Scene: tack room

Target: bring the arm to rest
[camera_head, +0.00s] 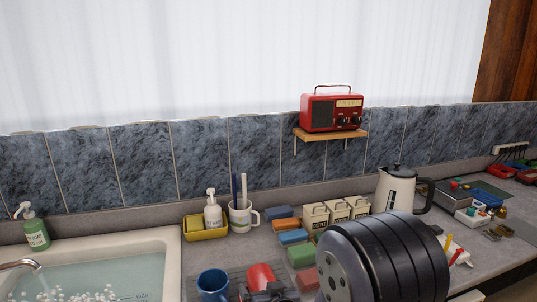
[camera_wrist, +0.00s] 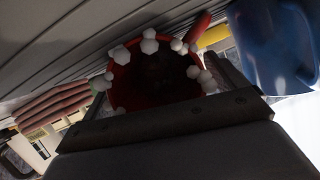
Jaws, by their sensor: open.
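A red mug (camera_head: 261,275) stands on a grey ridged mat next to a blue mug (camera_head: 213,285). My gripper (camera_head: 265,291) is low in the head view, in front of the red mug and partly cut off by the bottom edge. In the wrist view the red mug (camera_wrist: 155,85) fills the middle, with white foam beads around its rim and a dark inside. My gripper (camera_wrist: 158,100) is open there, with the mug close in front of or between its fingers; I cannot tell whether they touch it. The blue mug (camera_wrist: 275,50) is at upper right.
A sink (camera_head: 160,265) with foamy water lies at left. A yellow caddy (camera_head: 205,232), white mug (camera_head: 240,217), coloured sponges (camera_head: 293,236), canisters (camera_head: 338,210) and kettle (camera_head: 397,188) line the counter. A red radio (camera_head: 331,108) sits on a wall shelf.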

